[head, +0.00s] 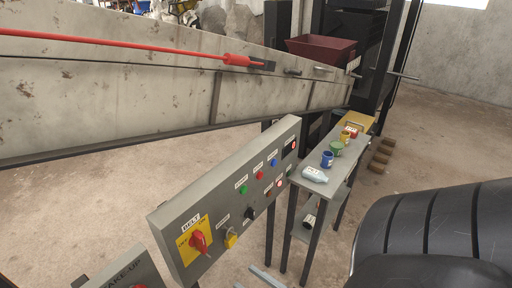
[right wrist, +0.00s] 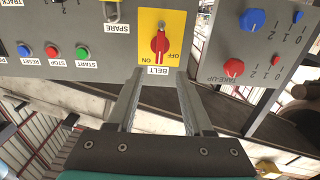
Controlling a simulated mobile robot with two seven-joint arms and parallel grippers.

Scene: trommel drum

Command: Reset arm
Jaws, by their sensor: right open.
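My right gripper (head: 262,277) shows at the bottom edge of the head view as pale grey fingers, in front of the grey control panel (head: 228,195). In the right wrist view the gripper (right wrist: 156,82) is open and empty, its two fingers apart. Beyond the fingertips is the red BELT knob (right wrist: 160,42) on a yellow plate, upside down in that view; the knob (head: 198,241) also shows in the head view. The fingers do not appear to touch the knob, though the exact gap is unclear. My left gripper is not in view.
A narrow bench (head: 312,187) with several small containers stands right of the panel. A second panel marked TAKE-UP (right wrist: 250,50) lies beside the first. A conveyor (head: 110,85) with a red cord (head: 130,42) crosses behind. Open floor (head: 440,125) lies at the far right.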

